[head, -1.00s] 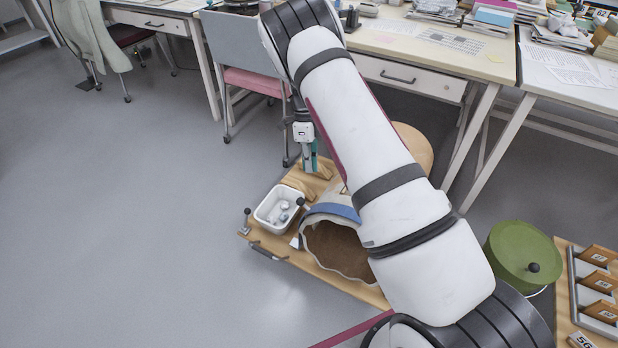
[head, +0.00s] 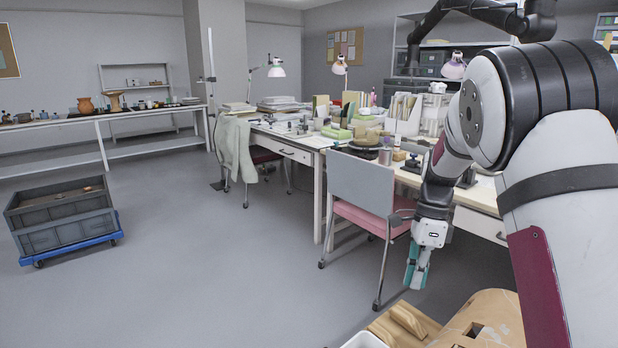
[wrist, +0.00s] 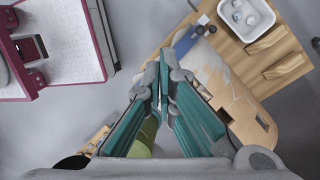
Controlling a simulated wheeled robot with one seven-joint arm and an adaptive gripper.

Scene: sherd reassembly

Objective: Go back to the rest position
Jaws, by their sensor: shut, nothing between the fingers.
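My gripper (head: 416,280) has teal fingers and hangs pointing down at the right of the head view, above a wooden board (head: 384,331). In the wrist view my gripper (wrist: 162,68) has its fingertips together with nothing held between them.
A grey chair with a pink seat (head: 372,216) stands just behind my gripper, near a cluttered worktable (head: 325,141). A grey crate on a blue dolly (head: 68,225) stands at the left. The floor between is clear. In the wrist view a green container (wrist: 146,137) is partly hidden.

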